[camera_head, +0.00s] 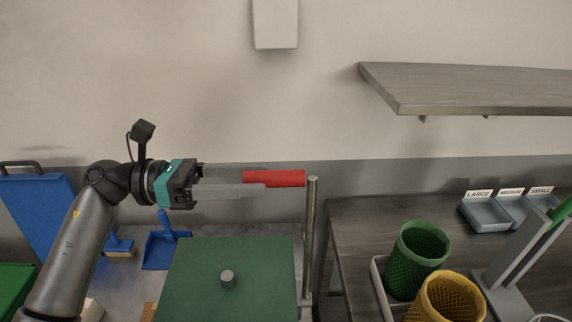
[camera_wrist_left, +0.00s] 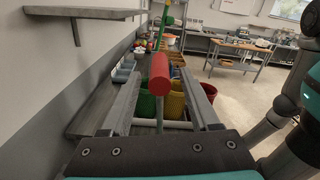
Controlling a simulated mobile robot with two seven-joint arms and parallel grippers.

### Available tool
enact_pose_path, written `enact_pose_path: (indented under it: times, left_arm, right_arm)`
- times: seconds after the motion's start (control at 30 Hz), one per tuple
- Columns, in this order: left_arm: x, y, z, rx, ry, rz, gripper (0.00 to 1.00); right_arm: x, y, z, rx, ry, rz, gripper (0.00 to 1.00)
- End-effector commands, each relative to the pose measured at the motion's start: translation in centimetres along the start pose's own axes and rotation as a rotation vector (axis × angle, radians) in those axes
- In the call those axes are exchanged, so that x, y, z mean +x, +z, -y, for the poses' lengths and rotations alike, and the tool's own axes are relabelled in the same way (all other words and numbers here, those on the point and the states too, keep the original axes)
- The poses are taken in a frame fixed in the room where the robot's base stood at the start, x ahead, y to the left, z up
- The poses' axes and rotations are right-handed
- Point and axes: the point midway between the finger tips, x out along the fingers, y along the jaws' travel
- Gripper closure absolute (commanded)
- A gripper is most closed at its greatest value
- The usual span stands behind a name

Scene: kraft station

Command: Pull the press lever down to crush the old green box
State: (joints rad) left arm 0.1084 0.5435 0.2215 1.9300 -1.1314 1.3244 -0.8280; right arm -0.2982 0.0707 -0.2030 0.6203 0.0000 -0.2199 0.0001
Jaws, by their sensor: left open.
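The press lever's red handle (camera_head: 280,178) lies level at the top of an upright metal post (camera_head: 311,235) in the head view. My left gripper (camera_head: 257,185) is open, its fingers pointing right, with the tips overlapping the handle's left end. In the left wrist view the red handle (camera_wrist_left: 159,75) shows between the two spread fingers (camera_wrist_left: 161,100), with gaps on both sides. A large flat green plate (camera_head: 240,258) with a grey knob (camera_head: 228,279) lies below the gripper. I cannot make out the old green box for sure. My right gripper is not in view.
A green mesh bin (camera_head: 418,260) and a yellow one (camera_head: 447,298) stand right of the post. Labelled trays (camera_head: 485,213) sit behind them. A grey shelf (camera_head: 470,85) juts out above. A blue dustpan (camera_head: 163,247) lies left of the plate.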

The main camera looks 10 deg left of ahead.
Motion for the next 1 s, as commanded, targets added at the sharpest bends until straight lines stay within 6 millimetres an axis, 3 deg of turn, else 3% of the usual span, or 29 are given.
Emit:
enact_pose_path:
  times: [0.1, 0.3, 0.7, 1.0]
  left_arm:
    - [2.4, 0.4, 0.1, 0.000, -0.003, 0.003, 0.38]
    - [4.9, 0.2, 0.1, -0.001, -0.001, 0.002, 0.38]
    - [5.6, 0.0, 0.0, 0.000, 0.001, 0.000, 0.38]
    - [5.6, 0.0, 0.0, 0.000, 0.000, 0.000, 0.71]
  right_arm:
    - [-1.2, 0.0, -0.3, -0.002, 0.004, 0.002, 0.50]
    - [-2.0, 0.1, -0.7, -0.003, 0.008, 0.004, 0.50]
    - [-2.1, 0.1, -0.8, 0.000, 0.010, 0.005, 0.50]
    - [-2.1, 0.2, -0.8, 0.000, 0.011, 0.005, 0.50]
